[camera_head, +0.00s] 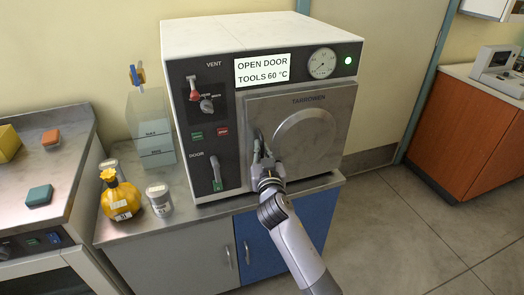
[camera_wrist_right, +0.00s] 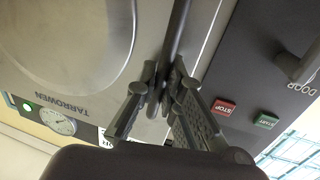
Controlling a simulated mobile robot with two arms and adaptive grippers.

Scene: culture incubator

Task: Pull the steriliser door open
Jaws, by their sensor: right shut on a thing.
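The steriliser (camera_head: 255,60) stands on a bench, with its square metal door (camera_head: 335,112) looking closed against the front. A dark upright bar handle (camera_wrist_right: 179,30) is on the door's left side. My right gripper (camera_head: 262,150) is at the left part of the door, and in the right wrist view (camera_wrist_right: 168,85) its fingers are shut around the handle bar. A separate lever (camera_head: 215,172) marked DOOR is on the dark panel left of the door. The display (camera_head: 263,69) reads OPEN DOOR, TOOLS 60 °C. My left gripper is not in view.
A yellow flask (camera_head: 121,198) and a lidded jar (camera_head: 159,200) stand on the bench left of the steriliser. A red-handled VENT valve (camera_head: 194,90) sticks out of the panel. The floor (camera_head: 410,235) to the right is clear.

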